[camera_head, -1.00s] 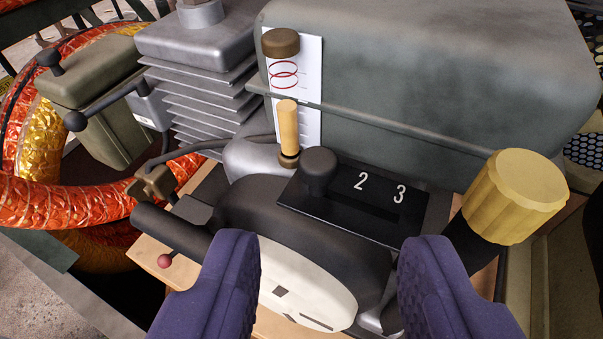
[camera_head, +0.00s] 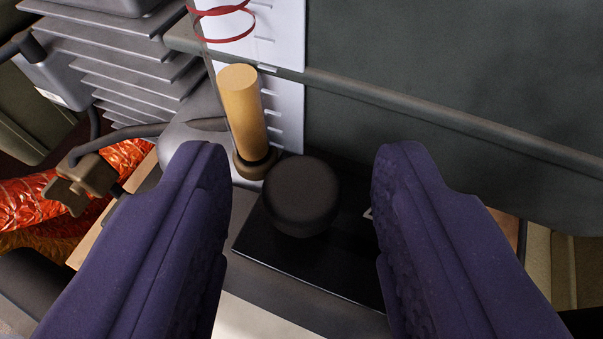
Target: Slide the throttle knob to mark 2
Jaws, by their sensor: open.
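The throttle knob (camera_head: 301,195) is a round black knob at the left end of a black plate (camera_head: 300,263). My gripper (camera_head: 300,165) is open, with one purple finger on each side of the knob and a visible gap on both sides. The marks 2 and 3, seen on the plate earlier, are now hidden behind the right finger, apart from a small white trace at its inner edge. The slot is hidden too.
A wooden-coloured upright cylinder (camera_head: 243,110) stands just behind and left of the knob. A white scale card (camera_head: 280,110) and a grey tank (camera_head: 450,80) with a horizontal rod (camera_head: 430,108) rise behind. A brass-coloured valve (camera_head: 85,185) and orange hose are at left.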

